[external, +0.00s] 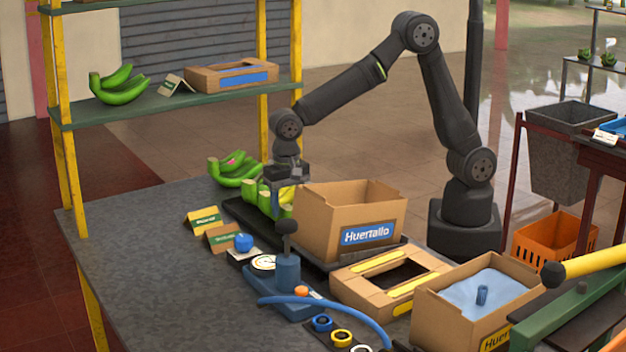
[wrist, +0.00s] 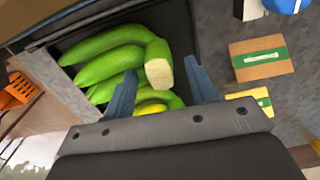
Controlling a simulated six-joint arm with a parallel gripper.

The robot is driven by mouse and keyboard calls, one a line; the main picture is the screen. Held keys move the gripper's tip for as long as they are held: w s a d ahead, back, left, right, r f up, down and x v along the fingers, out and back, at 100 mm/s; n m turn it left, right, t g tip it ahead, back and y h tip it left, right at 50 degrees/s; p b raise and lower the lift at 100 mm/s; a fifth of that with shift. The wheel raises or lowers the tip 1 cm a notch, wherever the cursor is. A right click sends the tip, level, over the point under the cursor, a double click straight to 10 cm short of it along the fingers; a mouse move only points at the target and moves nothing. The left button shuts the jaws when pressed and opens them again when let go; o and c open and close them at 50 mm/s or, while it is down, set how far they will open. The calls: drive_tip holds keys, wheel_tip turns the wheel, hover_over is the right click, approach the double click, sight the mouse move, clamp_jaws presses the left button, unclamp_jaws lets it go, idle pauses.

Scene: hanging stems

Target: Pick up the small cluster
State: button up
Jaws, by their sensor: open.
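A green banana cluster (external: 252,195) lies in the dark tray beside the open box, partly hidden by my gripper (external: 287,180). In the wrist view, the cluster's green fingers (wrist: 102,66) reach left from a pale cut stem (wrist: 159,74). Another green cluster (external: 232,176) with a pink mark lies on the table behind the tray. A further cluster (external: 118,87) sits on the shelf. Which one is the small cluster I cannot tell. My gripper (wrist: 160,68) is open above the tray, its jaws on either side of the stem in the picture. Contact is not visible.
A cardboard box (external: 318,225) stands on the dark tray (external: 240,210) right beside my gripper. Small cards (external: 205,220), a blue round object (external: 243,242) and a blue stand (external: 287,275) are nearby. The table's left part (external: 130,250) is clear.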

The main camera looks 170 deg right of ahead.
drive_tip(key=shift+c, duration=0.2)
clamp_jaws()
drive_tip(key=shift+r, duration=0.1)
